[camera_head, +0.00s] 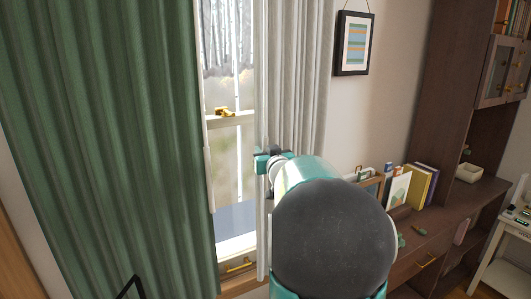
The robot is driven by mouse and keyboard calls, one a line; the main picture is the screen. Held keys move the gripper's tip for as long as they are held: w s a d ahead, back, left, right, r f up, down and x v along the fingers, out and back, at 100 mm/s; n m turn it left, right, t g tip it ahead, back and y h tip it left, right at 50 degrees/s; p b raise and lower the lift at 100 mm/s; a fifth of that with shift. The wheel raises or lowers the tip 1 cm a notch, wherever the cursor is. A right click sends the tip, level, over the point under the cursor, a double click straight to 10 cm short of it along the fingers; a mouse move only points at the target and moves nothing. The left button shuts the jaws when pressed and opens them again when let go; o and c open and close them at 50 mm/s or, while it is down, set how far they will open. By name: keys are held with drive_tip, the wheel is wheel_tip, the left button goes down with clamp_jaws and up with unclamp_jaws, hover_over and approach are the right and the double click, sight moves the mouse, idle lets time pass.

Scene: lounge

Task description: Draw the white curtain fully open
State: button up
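The white curtain (298,70) hangs in folds at the right side of the window (233,120), gathered against the wall. A green curtain (110,130) covers the left side. Window glass shows between the two. My gripper (262,162) is at the white curtain's left edge, partly hidden behind my own teal and dark grey arm. The arm also covers the lower part of the white curtain. The fingers are small here, and I cannot see whether they are closed on the cloth.
A framed picture (354,43) hangs on the wall to the right. A dark wooden cabinet (432,100) stands at the right, its lower surface holding several books (420,185) and a white bowl (468,172). A white side table (512,228) is at the far right.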

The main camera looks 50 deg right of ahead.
clamp_jaws()
drive_tip(key=s+d, duration=0.1)
drive_tip(key=d, duration=0.4)
drive_tip(key=s+d, duration=0.2)
drive_tip(key=d, duration=0.2)
drive_tip(key=s+d, duration=0.1)
drive_tip(key=d, duration=0.4)
drive_tip(key=shift+s+d+f, duration=0.1)
drive_tip(key=shift+s+d, duration=0.25)
drive_tip(key=shift+s, duration=0.05)
drive_tip(key=shift+s+d, duration=0.15)
drive_tip(key=shift+d, duration=0.05)
drive_tip(key=shift+o, duration=0.9)
unclamp_jaws()
drive_tip(key=shift+d, duration=0.2)
drive_tip(key=shift+a, duration=0.2)
drive_tip(key=v, duration=1.3)
drive_tip(key=shift+s+a, duration=0.2)
drive_tip(key=shift+s, duration=0.05)
